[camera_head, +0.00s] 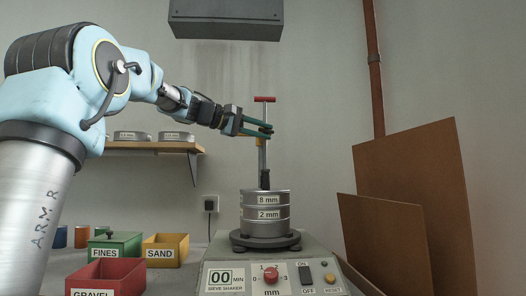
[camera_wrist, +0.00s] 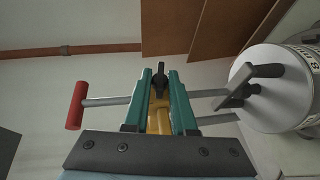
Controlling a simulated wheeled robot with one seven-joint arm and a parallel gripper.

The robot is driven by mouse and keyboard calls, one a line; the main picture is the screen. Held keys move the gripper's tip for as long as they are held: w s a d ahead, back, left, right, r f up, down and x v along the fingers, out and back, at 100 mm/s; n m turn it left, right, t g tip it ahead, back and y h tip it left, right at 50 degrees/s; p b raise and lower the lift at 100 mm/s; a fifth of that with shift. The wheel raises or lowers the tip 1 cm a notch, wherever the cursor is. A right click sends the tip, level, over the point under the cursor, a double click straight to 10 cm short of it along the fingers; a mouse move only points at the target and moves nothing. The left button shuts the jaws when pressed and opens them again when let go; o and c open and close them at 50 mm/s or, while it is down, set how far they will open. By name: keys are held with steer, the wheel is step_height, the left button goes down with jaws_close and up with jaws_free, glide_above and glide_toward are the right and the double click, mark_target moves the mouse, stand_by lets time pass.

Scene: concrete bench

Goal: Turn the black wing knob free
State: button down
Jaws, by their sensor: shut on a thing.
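My gripper (camera_head: 268,130) has green fingers and is shut on a yellow grip (camera_wrist: 158,118) of a tool with a grey upright shaft (camera_head: 262,156) and a red crossbar (camera_head: 264,99) on top. A black tip (camera_wrist: 160,72) shows beyond the yellow grip between the fingers. The shaft runs down to the sieve stack (camera_head: 264,217). A black part (camera_head: 264,180), seemingly the wing knob, stands on the stack's lid. In the wrist view dark bars (camera_wrist: 265,71) cross the lid (camera_wrist: 250,112). I cannot tell whether the tool's lower end touches the knob.
The stack sits on the sieve shaker (camera_head: 245,272), whose panel has a red dial. Green (camera_head: 113,244), yellow (camera_head: 165,250) and red (camera_head: 105,279) bins stand at the left. A shelf (camera_head: 160,149) hangs behind my arm. Brown boards (camera_head: 410,190) lean at the right.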

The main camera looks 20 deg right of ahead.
steer(key=h+b, duration=0.1)
steer(key=b, duration=0.2)
steer(key=shift+f+n, duration=0.3)
steer(key=shift+f, duration=0.1)
steer(key=shift+r+h+b, duration=0.15)
steer(key=shift+h+b, duration=0.35)
steer(key=shift+r, duration=0.15)
steer(key=c, duration=0.8)
jaws_free()
steer(key=shift+o, duration=0.2)
steer(key=s+a+b, duration=0.1)
steer(key=a, duration=0.9)
steer(key=shift+a, duration=0.4)
